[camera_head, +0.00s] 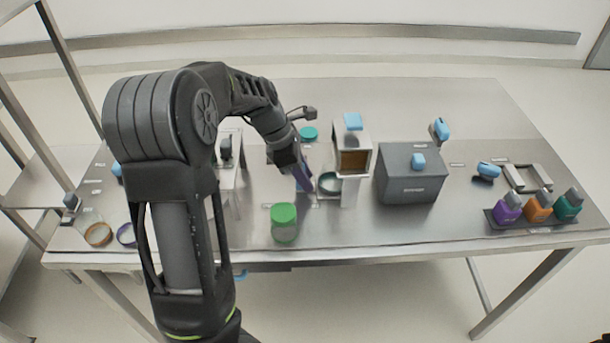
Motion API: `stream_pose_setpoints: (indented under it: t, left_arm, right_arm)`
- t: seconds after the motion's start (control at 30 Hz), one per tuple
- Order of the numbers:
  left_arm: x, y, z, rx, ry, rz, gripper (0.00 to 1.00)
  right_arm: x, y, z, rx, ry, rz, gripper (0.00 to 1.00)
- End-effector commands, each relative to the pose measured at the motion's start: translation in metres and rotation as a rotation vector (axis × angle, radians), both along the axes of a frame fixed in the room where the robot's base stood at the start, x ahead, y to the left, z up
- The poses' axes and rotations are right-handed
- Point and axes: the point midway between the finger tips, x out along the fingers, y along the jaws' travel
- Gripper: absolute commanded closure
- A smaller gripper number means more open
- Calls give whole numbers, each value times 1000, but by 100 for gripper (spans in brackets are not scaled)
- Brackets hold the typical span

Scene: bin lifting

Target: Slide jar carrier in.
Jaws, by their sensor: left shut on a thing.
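My left gripper (303,180) reaches down from the upper left and is shut at the carrier's left side. Its fingers are small and dark, so the exact grip is hard to see. My right gripper is not in view.
A grey box (412,173) with a blue knob stands right of the dispenser. Purple, orange and green bottles (538,207) stand in a dark tray at the far right. A white stand (229,160) is left of my wrist. The table's front right is clear.

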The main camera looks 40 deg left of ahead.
Motion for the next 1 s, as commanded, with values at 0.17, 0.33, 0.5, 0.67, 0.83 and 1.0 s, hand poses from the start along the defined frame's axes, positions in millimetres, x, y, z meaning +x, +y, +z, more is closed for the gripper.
stream_pose_setpoints:
  t: [0.17, 0.33, 0.5, 0.67, 0.83, 1.0]
  left_arm:
    - [0, 0, 0, -1, 2, 0, 100]
    - [0, -1, 0, -1, 2, 0, 100]
    - [10, -15, 3, 0, 4, -3, 100]
    - [22, -30, 2, -1, 3, -1, 100]
    - [24, -32, 0, -3, 0, -1, 100]
    - [24, -32, 1, -3, -1, 0, 64]
  right_arm:
    - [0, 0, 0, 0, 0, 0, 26]
    - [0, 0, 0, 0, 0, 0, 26]
    - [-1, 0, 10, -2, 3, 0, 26]
    - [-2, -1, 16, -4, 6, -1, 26]
    - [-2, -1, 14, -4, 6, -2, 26]
    - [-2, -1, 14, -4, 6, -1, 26]
